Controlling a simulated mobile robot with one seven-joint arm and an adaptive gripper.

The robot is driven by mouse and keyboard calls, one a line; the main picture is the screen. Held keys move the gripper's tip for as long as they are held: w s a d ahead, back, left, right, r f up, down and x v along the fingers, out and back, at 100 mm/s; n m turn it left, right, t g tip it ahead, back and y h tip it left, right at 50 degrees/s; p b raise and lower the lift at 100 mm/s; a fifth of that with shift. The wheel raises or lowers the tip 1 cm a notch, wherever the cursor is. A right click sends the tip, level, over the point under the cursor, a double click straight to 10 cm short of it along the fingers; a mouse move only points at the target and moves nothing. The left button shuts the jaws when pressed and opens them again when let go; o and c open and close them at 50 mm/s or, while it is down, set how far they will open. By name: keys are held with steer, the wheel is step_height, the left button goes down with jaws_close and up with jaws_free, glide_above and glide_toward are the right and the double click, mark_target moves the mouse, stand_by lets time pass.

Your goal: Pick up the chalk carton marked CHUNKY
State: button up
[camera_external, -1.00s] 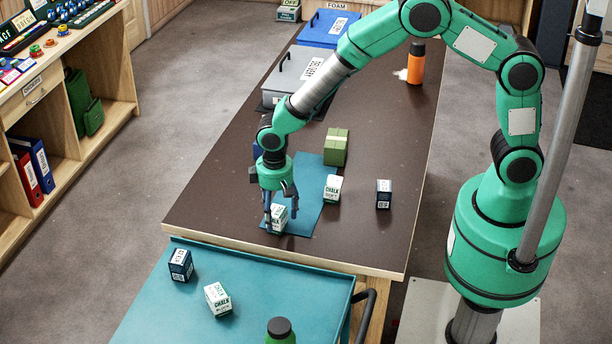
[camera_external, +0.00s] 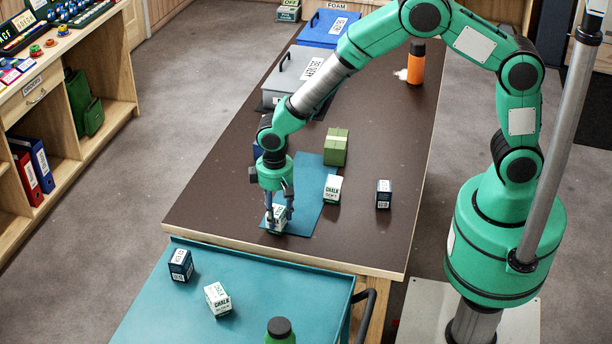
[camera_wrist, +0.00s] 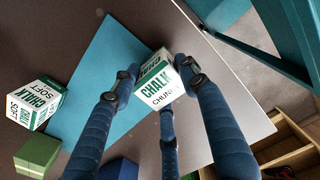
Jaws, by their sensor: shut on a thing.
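The chalk carton marked CHUNKY (camera_wrist: 155,86) is white and green and stands at the near end of the blue mat (camera_wrist: 100,75). In the external view the carton (camera_external: 277,223) shows between my fingers, partly hidden by them. My gripper (camera_external: 279,212) is shut on this carton from above. In the wrist view my gripper (camera_wrist: 158,80) has blue fingers on both sides of the carton and a third finger below it. The carton appears to be still at the mat; any gap beneath it cannot be told.
A CHALK SOFT carton (camera_external: 332,188) stands near the mat's right edge, with a green box (camera_external: 336,147) behind it. A dark carton (camera_external: 384,194) stands farther right. The teal cart (camera_external: 270,270) in front holds two cartons and a green bottle (camera_external: 280,331).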

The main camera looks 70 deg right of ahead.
mark_target(279, 211)
steer(key=shift+r, duration=0.15)
steer(key=shift+r, duration=0.5)
steer(key=shift+s+r+p, duration=0.2)
steer(key=shift+r+p, duration=0.15)
steer(key=shift+r, duration=0.3)
steer(key=shift+s+r+p, duration=0.2)
steer(key=shift+r+p, duration=0.1)
steer(key=shift+r, duration=0.3)
steer(key=s+d+r+p, duration=0.1)
steer(key=s+d+p, duration=0.1)
steer(key=s, duration=1.3)
steer(key=shift+d, duration=0.4)
